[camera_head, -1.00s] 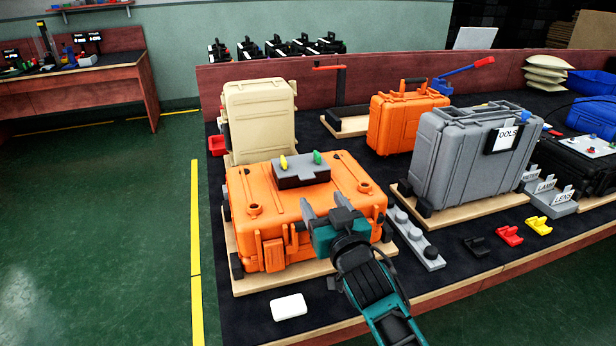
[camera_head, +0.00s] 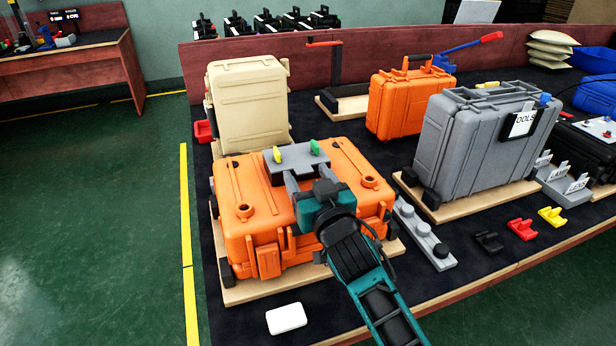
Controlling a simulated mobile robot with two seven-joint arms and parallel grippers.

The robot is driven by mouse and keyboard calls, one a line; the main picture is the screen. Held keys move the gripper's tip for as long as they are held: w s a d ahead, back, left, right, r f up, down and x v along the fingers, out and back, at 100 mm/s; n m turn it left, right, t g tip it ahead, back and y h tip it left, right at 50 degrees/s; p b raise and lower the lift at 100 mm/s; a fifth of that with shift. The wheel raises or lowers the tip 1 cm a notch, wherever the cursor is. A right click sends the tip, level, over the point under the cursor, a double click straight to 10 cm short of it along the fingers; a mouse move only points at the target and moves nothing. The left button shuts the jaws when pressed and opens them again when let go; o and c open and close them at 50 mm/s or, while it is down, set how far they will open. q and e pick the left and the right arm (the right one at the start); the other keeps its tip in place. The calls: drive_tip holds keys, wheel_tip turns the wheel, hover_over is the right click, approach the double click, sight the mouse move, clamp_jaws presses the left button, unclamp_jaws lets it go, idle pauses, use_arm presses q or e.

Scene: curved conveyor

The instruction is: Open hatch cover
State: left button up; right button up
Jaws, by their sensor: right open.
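A large orange case (camera_head: 243,228) lies flat on a wooden board at the front of the bench. A raised grey block (camera_head: 285,166) sits on its top, with a yellow knob (camera_head: 277,154) and a green knob (camera_head: 315,148) standing on it. I cannot tell for sure which part is the hatch cover. My right gripper (camera_head: 306,172) is open over the case's top, its fingers pointing at the front edge of the grey block. Whether they touch the block is unclear. My left gripper is not in view.
A beige case (camera_head: 247,98) stands behind the orange one. A grey case (camera_head: 462,148) and a smaller orange case (camera_head: 395,104) stand to the right. A grey strip with studs (camera_head: 425,233) and a white block (camera_head: 286,318) lie nearby on the dark bench top (camera_head: 350,318).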

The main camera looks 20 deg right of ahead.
drive_tip(key=shift+c, duration=0.5)
clamp_jaws()
drive_tip(key=shift+w+r, duration=0.1)
